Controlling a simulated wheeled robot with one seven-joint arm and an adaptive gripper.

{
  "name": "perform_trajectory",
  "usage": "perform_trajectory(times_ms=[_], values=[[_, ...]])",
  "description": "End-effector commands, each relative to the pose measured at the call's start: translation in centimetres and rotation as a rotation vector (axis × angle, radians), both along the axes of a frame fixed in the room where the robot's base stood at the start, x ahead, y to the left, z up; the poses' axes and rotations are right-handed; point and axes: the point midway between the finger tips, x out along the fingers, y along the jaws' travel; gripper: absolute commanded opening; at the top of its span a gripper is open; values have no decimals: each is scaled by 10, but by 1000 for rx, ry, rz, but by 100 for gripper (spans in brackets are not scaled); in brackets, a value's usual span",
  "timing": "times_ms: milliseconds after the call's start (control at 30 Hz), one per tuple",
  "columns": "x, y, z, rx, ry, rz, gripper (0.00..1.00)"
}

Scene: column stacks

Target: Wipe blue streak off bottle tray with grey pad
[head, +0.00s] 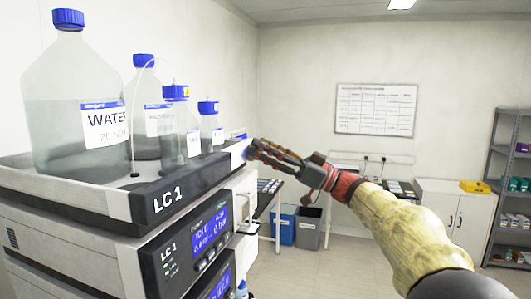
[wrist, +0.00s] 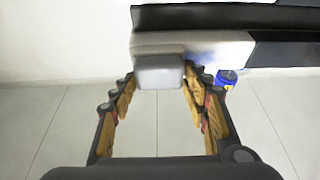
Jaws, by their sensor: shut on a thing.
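The bottle tray (head: 100,194) sits on top of the LC 1 instrument stack, and its edge shows in the wrist view (wrist: 285,50). A blue streak (wrist: 207,58) lies on the pale part of its edge, just right of the pad; a bluish patch (head: 244,152) also shows in the head view beside my fingertips. My gripper (head: 256,150) is at the tray's right end. In the wrist view my gripper (wrist: 160,82) is shut on the grey pad (wrist: 160,74), which is against or very close to the tray edge. The pad's contact face is hidden.
Several blue-capped bottles stand on the tray, the largest a water bottle (head: 78,110). A small blue-capped bottle (wrist: 227,78) is below the tray edge. Blue (head: 281,228) and grey (head: 309,229) bins and a shelf rack (head: 510,180) stand farther back. Floor between is clear.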

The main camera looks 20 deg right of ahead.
Motion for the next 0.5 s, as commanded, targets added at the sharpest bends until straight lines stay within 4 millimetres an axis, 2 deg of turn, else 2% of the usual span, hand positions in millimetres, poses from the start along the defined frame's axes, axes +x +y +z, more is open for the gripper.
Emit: perform_trajectory(times_ms=[500], values=[[-25,18,-3,-3,-2,2,26]])
